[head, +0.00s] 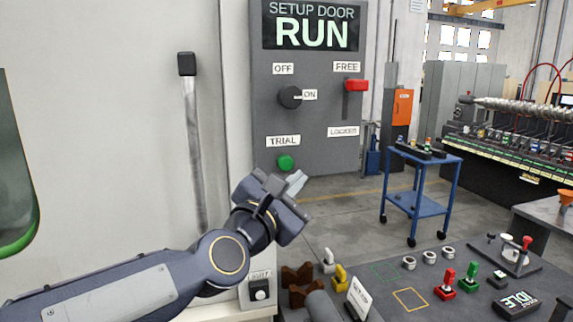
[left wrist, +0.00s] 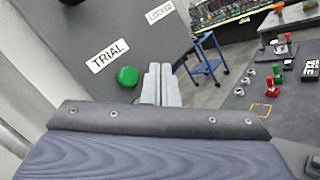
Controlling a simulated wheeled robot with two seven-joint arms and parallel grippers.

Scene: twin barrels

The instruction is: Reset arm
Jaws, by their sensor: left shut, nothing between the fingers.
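My left gripper (head: 294,184) reaches in from the lower left in the head view. In the left wrist view, the shut fingers (left wrist: 161,84) show beside the green button (left wrist: 128,76) under the TRIAL label. In the head view the green button (head: 285,162) lies just above the gripper, and I cannot tell if they touch. The black knob (head: 290,96) is by the ON label. The red lever (head: 356,86) is up near FREE. The display reads SETUP DOOR RUN. My right gripper is not seen.
A grey workbench (head: 440,299) at lower right holds red and green levers, metal rings and a display reading IDLE. A blue cart (head: 422,207) stands behind it. A black-topped upright lever (head: 187,64) is on the left wall. Open floor lies between panel and cart.

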